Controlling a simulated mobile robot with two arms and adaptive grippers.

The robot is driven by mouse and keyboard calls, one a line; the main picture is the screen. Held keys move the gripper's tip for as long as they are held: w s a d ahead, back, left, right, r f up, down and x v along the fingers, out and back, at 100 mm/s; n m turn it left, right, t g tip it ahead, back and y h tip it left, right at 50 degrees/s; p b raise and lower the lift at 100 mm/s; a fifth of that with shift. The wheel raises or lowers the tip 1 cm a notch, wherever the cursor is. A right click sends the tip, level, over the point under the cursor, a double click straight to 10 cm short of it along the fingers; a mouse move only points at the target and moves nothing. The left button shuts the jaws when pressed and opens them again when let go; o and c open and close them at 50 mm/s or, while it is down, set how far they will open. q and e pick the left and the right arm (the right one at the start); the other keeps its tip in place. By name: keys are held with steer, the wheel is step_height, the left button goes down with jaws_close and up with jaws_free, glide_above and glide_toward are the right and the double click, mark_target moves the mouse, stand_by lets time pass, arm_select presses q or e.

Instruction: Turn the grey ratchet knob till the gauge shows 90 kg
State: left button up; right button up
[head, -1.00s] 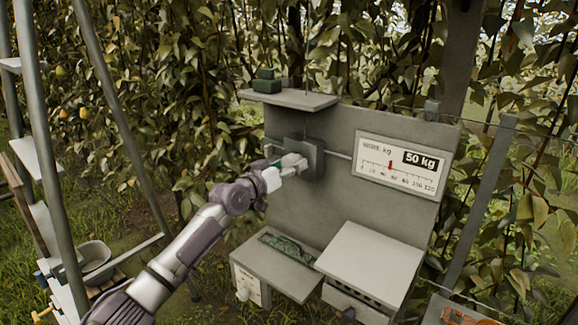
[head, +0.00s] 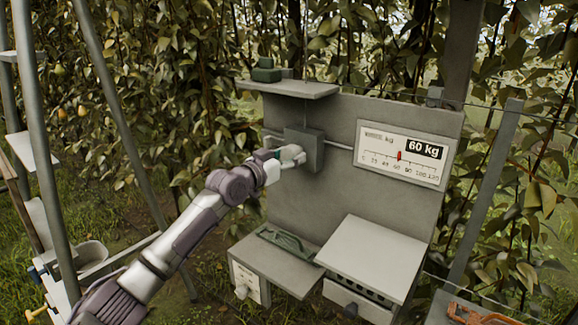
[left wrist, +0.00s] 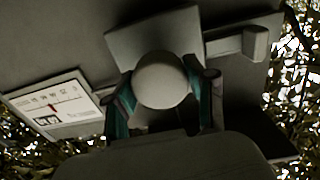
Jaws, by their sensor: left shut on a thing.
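The grey ratchet knob (left wrist: 162,80) sits between the two fingers of my left gripper (left wrist: 164,100) in the left wrist view, and the gripper is shut on it. In the head view my left gripper (head: 286,158) reaches the grey ratchet box (head: 318,150) on the upright grey board; the knob is mostly hidden there by the fingers. The gauge (head: 402,154) to the right reads 60 kg on its black label, with a red pointer near the middle of the scale. The gauge also shows tilted in the left wrist view (left wrist: 70,130). My right gripper is not in view.
A shelf (head: 318,92) with a green block (head: 266,72) juts out above the ratchet box. Below are a low grey shelf (head: 270,270) with a green tool and a white-topped box (head: 370,255). A ladder (head: 50,150) stands at the left.

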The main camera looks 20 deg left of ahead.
arm_select(q)
steer(key=shift+f+m+b, duration=0.1)
steer(key=shift+m+b, duration=0.45)
steer(key=shift+m, duration=0.45)
steer(key=m, duration=0.2)
steer(key=shift+m, duration=1.2)
steer(key=shift+m+p, duration=0.5)
steer(key=shift+m, duration=1)
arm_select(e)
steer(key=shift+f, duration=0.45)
arm_select(q)
steer(key=o, duration=1.2)
steer(key=shift+c, duration=0.2)
